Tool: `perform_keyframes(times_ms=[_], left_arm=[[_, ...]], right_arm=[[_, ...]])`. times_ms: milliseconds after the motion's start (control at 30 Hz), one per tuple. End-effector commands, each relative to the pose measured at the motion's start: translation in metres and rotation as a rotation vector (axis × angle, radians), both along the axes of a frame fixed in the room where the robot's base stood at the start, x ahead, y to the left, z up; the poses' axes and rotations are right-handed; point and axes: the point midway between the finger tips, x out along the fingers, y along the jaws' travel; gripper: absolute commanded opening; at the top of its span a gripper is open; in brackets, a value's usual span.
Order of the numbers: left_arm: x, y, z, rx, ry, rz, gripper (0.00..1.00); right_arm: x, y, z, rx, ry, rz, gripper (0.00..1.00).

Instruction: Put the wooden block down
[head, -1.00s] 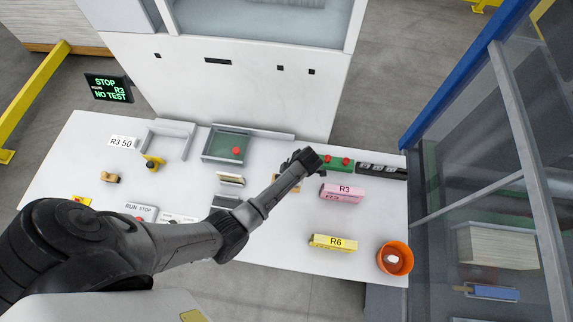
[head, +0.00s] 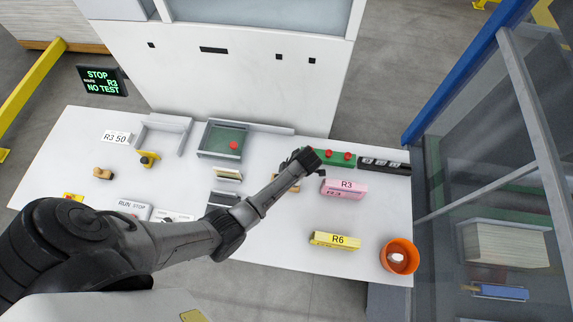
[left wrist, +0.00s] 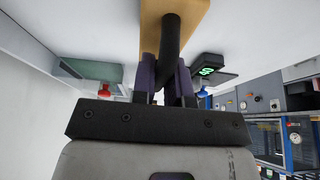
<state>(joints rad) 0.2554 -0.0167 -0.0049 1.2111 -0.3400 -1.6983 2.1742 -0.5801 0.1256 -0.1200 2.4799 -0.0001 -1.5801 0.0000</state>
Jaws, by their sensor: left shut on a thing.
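The wooden block (left wrist: 190,18) is a tan piece at the top of the left wrist view, with a dark curved handle-like part (left wrist: 171,40) in front of it. My left gripper (left wrist: 165,75) is shut on it, its two purple-grey fingers either side of the dark part. In the head view my left gripper (head: 301,160) is over the white table (head: 270,222), left of the pink R3 block (head: 344,189). Only slivers of the wooden block (head: 278,184) show there, beside and under the gripper. I cannot tell whether the block touches the table. My right gripper is in neither view.
A green box with red buttons (head: 336,158) and a black strip (head: 384,165) lie behind the gripper. A yellow R6 block (head: 335,240) and an orange bin (head: 399,257) stand nearer the front. A green tray (head: 225,141) is to the left. Table between R3 and R6 is clear.

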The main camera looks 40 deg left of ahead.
Motion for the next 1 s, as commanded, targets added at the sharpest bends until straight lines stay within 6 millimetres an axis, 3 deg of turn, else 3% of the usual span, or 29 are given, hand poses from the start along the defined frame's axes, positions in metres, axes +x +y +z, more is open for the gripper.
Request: perform_keyframes(times_ms=[300,633,1000], left_arm=[[0.0,0.0,-0.001,0.0,0.0,0.0,0.4],[0.002,-0.002,0.006,-0.001,-0.003,-0.001,0.4],[0.016,-0.023,0.064,-0.002,-0.005,0.0,0.4]], right_arm=[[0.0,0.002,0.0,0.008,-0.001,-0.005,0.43],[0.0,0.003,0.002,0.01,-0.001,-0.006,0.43],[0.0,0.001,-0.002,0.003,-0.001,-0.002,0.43]])
